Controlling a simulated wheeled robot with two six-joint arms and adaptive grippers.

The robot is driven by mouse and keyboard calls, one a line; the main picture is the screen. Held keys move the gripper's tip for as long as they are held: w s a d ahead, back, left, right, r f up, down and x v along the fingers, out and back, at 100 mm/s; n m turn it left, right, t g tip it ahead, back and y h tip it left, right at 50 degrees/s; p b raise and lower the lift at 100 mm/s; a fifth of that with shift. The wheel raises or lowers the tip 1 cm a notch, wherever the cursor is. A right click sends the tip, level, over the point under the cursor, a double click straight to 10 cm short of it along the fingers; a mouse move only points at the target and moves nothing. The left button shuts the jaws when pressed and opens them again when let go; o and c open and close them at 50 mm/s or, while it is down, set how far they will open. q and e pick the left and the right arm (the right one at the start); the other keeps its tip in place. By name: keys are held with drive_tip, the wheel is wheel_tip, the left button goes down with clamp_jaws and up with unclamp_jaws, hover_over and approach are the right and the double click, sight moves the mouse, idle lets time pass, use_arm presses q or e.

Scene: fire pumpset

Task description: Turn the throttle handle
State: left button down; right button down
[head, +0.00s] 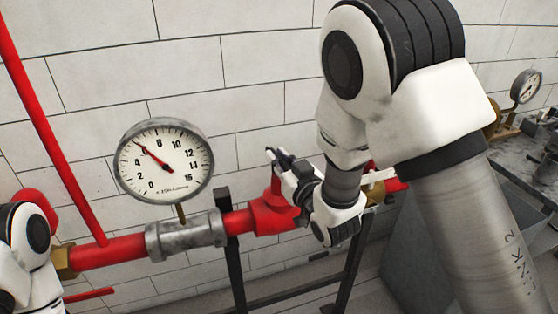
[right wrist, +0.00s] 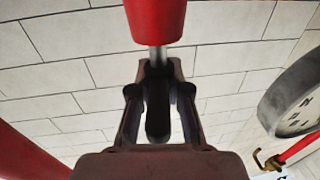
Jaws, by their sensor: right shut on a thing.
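The red valve body (head: 268,214) sits on the horizontal red pipe in the middle of the head view. My right gripper (head: 290,175) is just above and beside it, and my arm partly covers the valve. In the right wrist view, a dark throttle handle (right wrist: 158,115) lies between the fingers of my right gripper (right wrist: 160,98), which is shut on it. A short metal stem (right wrist: 158,58) joins the handle's end to a red part above. In the head view the handle is hidden by the gripper. My left gripper is out of view; only its arm shows at the left edge.
A round pressure gauge (head: 164,160) stands on the grey coupling (head: 186,234), left of the valve. A slanted red pipe (head: 50,130) rises at the left. A black frame (head: 232,260) supports the pipe. A tiled wall is close behind. A second gauge (head: 526,86) is at the right.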

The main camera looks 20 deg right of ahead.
drive_tip(key=c, duration=1.1)
unclamp_jaws()
drive_tip(key=s, duration=0.2)
drive_tip(key=s+d, duration=0.1)
drive_tip(key=s, duration=0.4)
drive_tip(key=shift+s+d, duration=0.15)
drive_tip(key=shift+s, duration=0.05)
